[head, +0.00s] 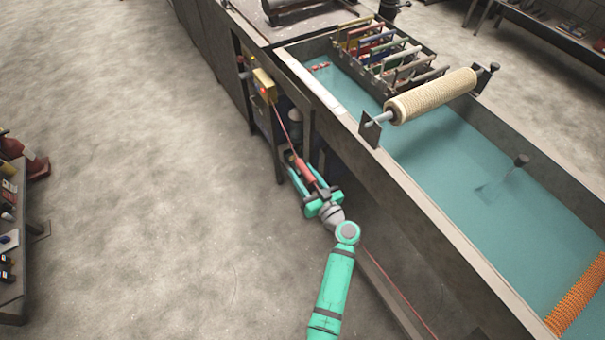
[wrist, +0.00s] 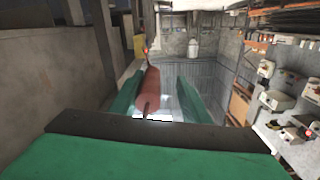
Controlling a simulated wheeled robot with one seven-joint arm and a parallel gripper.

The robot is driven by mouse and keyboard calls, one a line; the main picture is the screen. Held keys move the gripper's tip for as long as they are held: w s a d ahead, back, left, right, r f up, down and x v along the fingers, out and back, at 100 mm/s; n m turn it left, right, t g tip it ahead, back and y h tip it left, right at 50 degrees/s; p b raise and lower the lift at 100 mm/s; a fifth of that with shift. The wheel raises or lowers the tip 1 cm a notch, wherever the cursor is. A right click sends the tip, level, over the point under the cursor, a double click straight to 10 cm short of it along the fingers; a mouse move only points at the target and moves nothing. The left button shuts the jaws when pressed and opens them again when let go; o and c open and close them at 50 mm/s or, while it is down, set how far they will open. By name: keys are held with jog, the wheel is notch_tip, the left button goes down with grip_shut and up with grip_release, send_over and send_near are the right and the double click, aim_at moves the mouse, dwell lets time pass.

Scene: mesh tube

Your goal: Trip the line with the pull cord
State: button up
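The pull cord (head: 283,128) is a thin red line. It runs from a yellow switch box (head: 264,86) with a red light, along the side of the long tank, toward the bottom right. A thicker red handle (head: 304,170) sits on the cord. My gripper (head: 302,167) has its teal fingers on either side of the handle. In the wrist view the red handle (wrist: 151,88) lies between the fingers, close to the left one, with a clear gap to the right finger. The gripper is open. Whether the left finger touches the handle cannot be told.
The tank (head: 440,213) with teal liquid stands right of my arm, its frame legs near the gripper. A roller (head: 432,97) and a rack (head: 385,52) sit over it. A shelf (head: 14,240) with small items is at left. The floor (head: 150,170) between is clear.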

jog(key=shift+a, duration=0.1)
jog(key=v, duration=1.1)
